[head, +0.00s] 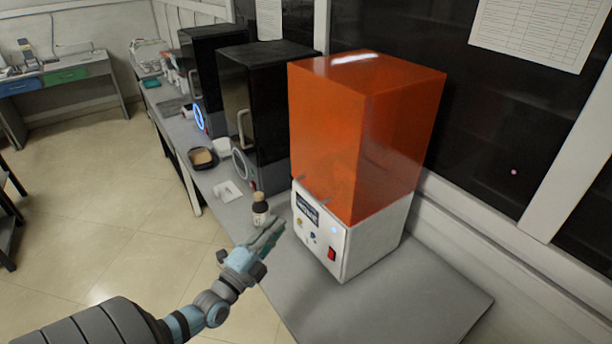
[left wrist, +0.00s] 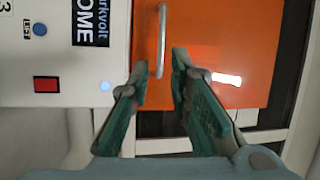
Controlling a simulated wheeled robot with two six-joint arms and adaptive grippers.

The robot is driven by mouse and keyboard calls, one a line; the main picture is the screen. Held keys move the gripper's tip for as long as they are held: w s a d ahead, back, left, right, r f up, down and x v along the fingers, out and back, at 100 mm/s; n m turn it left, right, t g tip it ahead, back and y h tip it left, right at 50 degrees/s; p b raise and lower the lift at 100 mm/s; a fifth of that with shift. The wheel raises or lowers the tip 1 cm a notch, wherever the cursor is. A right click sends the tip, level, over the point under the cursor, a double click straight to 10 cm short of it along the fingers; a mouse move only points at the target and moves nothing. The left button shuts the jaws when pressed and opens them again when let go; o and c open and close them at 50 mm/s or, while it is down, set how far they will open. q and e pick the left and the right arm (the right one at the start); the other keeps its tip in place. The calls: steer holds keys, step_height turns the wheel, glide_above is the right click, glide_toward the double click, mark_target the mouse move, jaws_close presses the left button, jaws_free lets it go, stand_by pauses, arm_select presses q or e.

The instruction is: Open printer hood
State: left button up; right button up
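The printer has a tall orange hood (head: 350,130) closed down on a white base (head: 370,250) with a screen, buttons and a red switch. A slim metal handle (head: 312,191) sits low on the hood's front. In the left wrist view, the handle (left wrist: 162,40) is upright against the orange hood (left wrist: 215,50), and the white base (left wrist: 60,60) is at left. My left gripper (head: 276,228) is in front of the base, lower than the handle. In the left wrist view, its fingers (left wrist: 161,72) are spread, with the handle ahead in line with the gap, not gripped. My right gripper is not in view.
The bench (head: 430,300) right of the printer is clear.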

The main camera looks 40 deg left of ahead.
arm_select(q)
glide_toward(306, 189)
steer(key=w, duration=0.2)
steer(key=shift+m, duration=0.3)
steer(key=w+b, duration=0.1)
steer(key=w, duration=0.1)
steer(key=w+b, duration=0.2)
steer(key=w+a+b, duration=0.1)
steer(key=w, duration=0.2)
steer(key=shift+w+a+r+b, duration=0.1)
steer(key=shift+w+r+b, duration=0.25)
steer(key=shift+w, duration=0.1)
steer(key=shift+r, duration=0.1)
steer(key=shift+c, duration=0.4)
jaws_close()
